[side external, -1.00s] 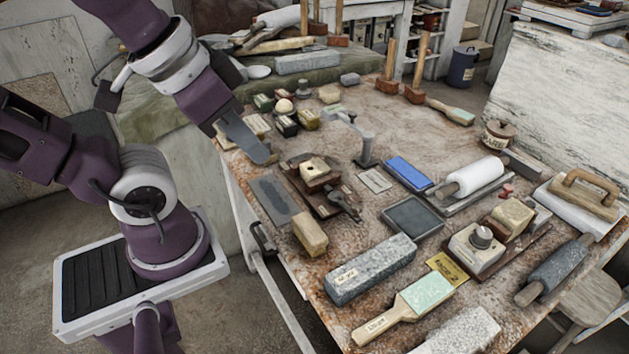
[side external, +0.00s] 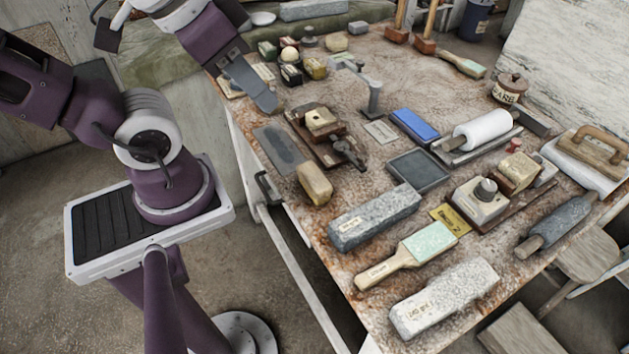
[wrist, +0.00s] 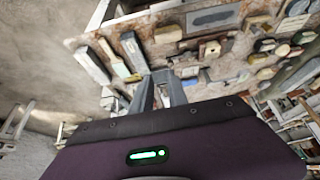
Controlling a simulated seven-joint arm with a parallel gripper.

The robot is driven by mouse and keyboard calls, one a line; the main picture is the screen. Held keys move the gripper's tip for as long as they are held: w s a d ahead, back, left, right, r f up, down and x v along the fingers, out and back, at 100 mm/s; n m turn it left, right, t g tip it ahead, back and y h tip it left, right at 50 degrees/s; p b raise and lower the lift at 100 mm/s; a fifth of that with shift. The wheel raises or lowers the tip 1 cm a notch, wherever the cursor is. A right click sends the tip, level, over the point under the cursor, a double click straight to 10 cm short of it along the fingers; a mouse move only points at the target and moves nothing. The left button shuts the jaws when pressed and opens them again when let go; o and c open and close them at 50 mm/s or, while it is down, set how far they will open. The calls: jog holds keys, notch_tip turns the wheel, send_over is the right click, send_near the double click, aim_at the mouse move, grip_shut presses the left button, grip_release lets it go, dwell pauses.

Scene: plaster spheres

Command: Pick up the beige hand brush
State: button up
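A small beige block (side external: 314,184) lies near the table's left edge in the side view. It looks most like the beige hand brush, though I cannot make out bristles. It also shows at the top of the wrist view (wrist: 168,34). My gripper (side external: 268,101) is in the air up and left of the block in the side view, clearly apart from it. In the wrist view my two fingers (wrist: 162,76) stand apart with a gap between them, and nothing shows held.
A grey plate (side external: 280,148), a dark tool with a beige top (side external: 320,122) and a grey stone bar (side external: 375,216) surround the block. A wooden-handled green paddle (side external: 410,253) lies nearer the front. A metal post (side external: 374,98) stands farther back.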

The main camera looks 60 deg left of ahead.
jog(key=o, duration=0.8)
jog(key=m+g, duration=0.6)
jog(key=m, duration=1.2)
send_over(314, 175)
notch_tip(314, 175, down, 19)
jog(key=shift+a, duration=0.15)
notch_tip(314, 175, down, 7)
jog(key=shift+f, duration=0.1)
